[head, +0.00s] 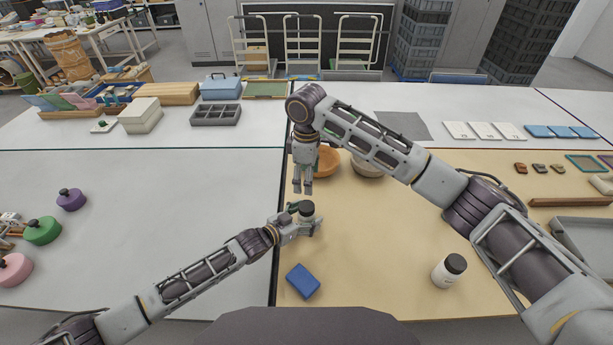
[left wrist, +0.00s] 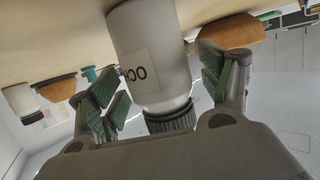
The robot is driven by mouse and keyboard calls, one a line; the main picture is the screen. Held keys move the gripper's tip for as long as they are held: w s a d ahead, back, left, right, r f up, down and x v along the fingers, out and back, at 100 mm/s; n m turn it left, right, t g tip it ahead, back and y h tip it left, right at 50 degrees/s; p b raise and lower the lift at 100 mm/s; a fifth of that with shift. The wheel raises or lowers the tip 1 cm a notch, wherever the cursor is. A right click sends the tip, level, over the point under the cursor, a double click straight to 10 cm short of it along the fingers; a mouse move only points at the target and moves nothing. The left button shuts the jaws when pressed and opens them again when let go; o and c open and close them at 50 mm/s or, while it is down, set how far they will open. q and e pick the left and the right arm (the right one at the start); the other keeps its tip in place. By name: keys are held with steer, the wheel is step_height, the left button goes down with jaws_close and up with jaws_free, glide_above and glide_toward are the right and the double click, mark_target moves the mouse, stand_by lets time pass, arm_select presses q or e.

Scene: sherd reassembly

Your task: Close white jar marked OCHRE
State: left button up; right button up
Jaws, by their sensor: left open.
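The white jar (head: 305,217) with a dark lid (head: 306,207) stands on the tan mat near its left edge. In the left wrist view the jar (left wrist: 150,50) appears upside down, with part of a label like "OCH" showing and the ribbed dark lid (left wrist: 170,120) on its end. How tightly the lid sits cannot be told. My left gripper (head: 308,226) is open, its green-padded fingers on either side of the jar. My right gripper (head: 302,190) points down just above and behind the lid, apart from it; its opening is unclear.
Another white jar (head: 449,272) with a black lid stands at the right front. A blue block (head: 303,281) lies in front of my left gripper. An orange bowl (head: 328,162) and a cream bowl (head: 367,168) sit behind, partly hidden by my right arm. The mat's middle is clear.

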arm_select(q)
steer(key=v, duration=1.1)
steer(key=shift+s+a, duration=0.15)
steer(key=shift+r, duration=0.15)
stand_by(0.7)
